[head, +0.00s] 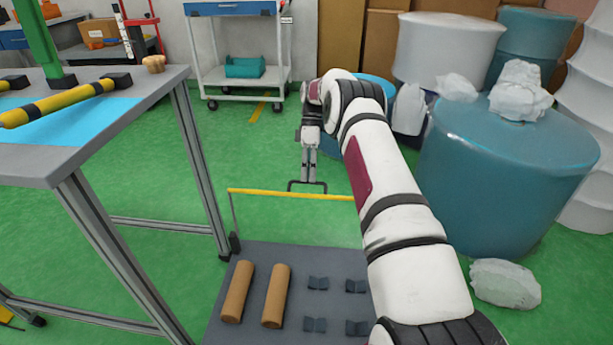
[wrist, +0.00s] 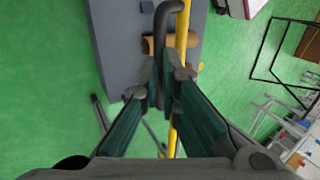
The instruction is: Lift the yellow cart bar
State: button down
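The yellow cart bar (head: 268,193) runs level across the far end of a low grey cart (head: 292,258). A dark bent handle (head: 292,186) stands up from the bar's middle. My gripper (head: 309,181) points down at the handle's top from above. In the wrist view, the yellow bar (wrist: 182,42) runs from top to bottom, passing partly behind my right finger. The dark handle (wrist: 160,32) runs between the fingertips of my gripper (wrist: 162,78). The fingers stand on both sides of it, and I cannot tell whether they press on it. The bar's right end is hidden by my arm.
Two brown rolls (head: 275,296) and several small dark blocks (head: 318,283) are on the cart. A workbench (head: 150,80) stands left, a teal drum (head: 500,180) right. A white bag (head: 505,284) lies on the floor. Green floor is free behind the bar.

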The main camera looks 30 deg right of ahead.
jog(key=shift+s+f+g, duration=0.2)
jog(key=shift+f+g, duration=0.1)
jog(key=shift+f, duration=0.85)
jog(key=shift+a, duration=0.1)
jog(key=c, duration=1.6)
grip_release()
jog(key=shift+c, duration=0.2)
notch_tip(320, 180, up, 11)
jog(key=shift+w+f, duration=0.1)
jog(key=shift+w, duration=0.05)
jog(key=shift+c, duration=0.2)
